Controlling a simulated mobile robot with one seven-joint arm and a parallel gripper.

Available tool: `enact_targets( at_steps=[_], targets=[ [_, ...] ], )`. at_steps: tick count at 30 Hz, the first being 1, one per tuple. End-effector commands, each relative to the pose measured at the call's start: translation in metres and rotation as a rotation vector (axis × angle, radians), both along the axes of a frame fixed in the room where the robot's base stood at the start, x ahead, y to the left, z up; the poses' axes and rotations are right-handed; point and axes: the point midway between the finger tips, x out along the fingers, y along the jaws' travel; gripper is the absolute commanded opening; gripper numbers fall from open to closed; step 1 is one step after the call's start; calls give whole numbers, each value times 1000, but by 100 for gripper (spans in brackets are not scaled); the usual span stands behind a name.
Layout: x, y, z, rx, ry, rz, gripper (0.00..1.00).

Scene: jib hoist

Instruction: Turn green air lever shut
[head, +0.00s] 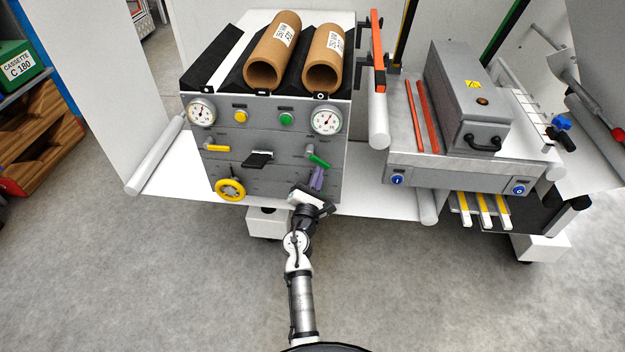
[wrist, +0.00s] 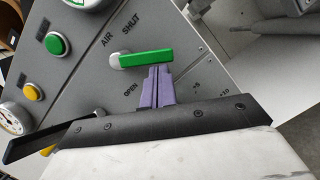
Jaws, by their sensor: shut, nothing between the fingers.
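The green air lever (head: 319,160) is on the front of the grey panel, slanting down to the right from its pivot. In the wrist view the lever (wrist: 147,58) runs from its pale pivot at the left, between the printed words SHUT above and OPEN below. My gripper (head: 317,178) is just below the lever in the head view. In the wrist view its purple fingers (wrist: 158,85) are together and empty, with the tips right at the lever's lower edge. I cannot tell whether they touch it.
Above the lever are a green button (head: 287,118) and a gauge (head: 326,120). To its left are a black lever (head: 257,159), a yellow lever (head: 217,148) and a yellow handwheel (head: 230,190). A white roller (head: 378,122) stands out at the right.

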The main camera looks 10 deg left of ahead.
Motion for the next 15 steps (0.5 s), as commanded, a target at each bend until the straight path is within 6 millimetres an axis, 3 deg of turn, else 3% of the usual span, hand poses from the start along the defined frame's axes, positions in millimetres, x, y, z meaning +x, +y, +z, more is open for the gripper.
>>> enact_targets(
  at_steps=[10, 15],
  targets=[
    [0, -15, 12, -310, -1, -3, 0],
    [0, -19, 17, -318, -2, -1, 0]
  ],
)
